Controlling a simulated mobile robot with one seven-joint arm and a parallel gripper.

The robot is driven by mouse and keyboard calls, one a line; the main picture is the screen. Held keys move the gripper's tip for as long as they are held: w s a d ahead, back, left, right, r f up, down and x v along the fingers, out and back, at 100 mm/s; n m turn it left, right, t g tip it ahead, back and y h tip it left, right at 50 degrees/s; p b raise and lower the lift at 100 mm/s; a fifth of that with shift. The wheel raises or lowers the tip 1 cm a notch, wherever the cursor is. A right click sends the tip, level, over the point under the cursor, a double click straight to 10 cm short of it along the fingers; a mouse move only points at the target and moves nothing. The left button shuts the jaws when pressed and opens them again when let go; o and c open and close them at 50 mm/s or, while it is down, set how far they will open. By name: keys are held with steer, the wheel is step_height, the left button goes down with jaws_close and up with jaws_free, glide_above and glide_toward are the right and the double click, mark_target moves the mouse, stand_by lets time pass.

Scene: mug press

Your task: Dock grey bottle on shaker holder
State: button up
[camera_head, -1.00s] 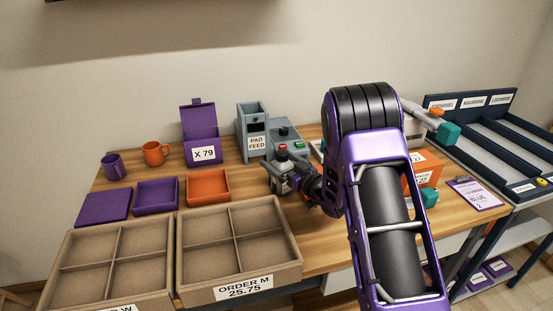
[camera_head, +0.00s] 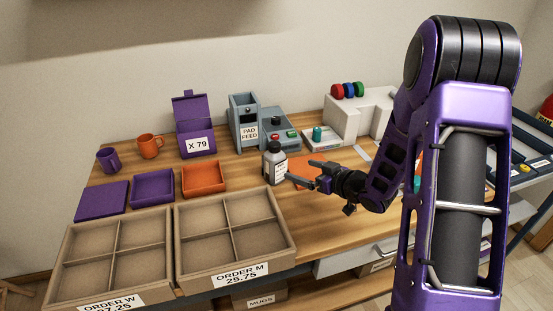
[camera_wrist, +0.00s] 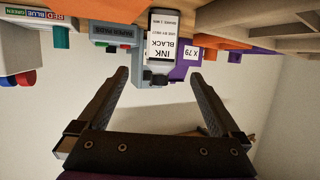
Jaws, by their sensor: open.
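The grey bottle (camera_head: 275,166) with a dark cap and a white label stands upright on the table, in front of the grey pad-feed machine. In the wrist view the bottle (camera_wrist: 164,40) appears upside down, its label reading INK BLACK. My gripper (camera_head: 304,173) is open and empty, to the right of the bottle, its fingers pointing toward it. In the wrist view the bottle lies beyond the fingertips, roughly centred between them (camera_wrist: 161,76), apart from them. I cannot tell for sure which fixture is the shaker holder; a low white unit with a teal cylinder (camera_head: 318,135) stands behind.
Brown divided trays (camera_head: 292,262) line the front left. Orange (camera_head: 205,180) and purple (camera_head: 153,187) trays lie behind them. The pad-feed machine (camera_head: 244,117) and a white stand (camera_head: 345,119) with coloured rings are at the back. An orange mat lies beside my gripper.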

mark_target(282, 165)
steer(key=shift+g+h, duration=0.3)
steer(key=b+x, duration=0.1)
steer(key=x, duration=1)
steer(key=shift+w+f, duration=0.15)
steer(key=shift+a+x, duration=0.2)
steer(key=shift+x, duration=2.5)
steer(key=shift+r, duration=0.2)
jaws_close()
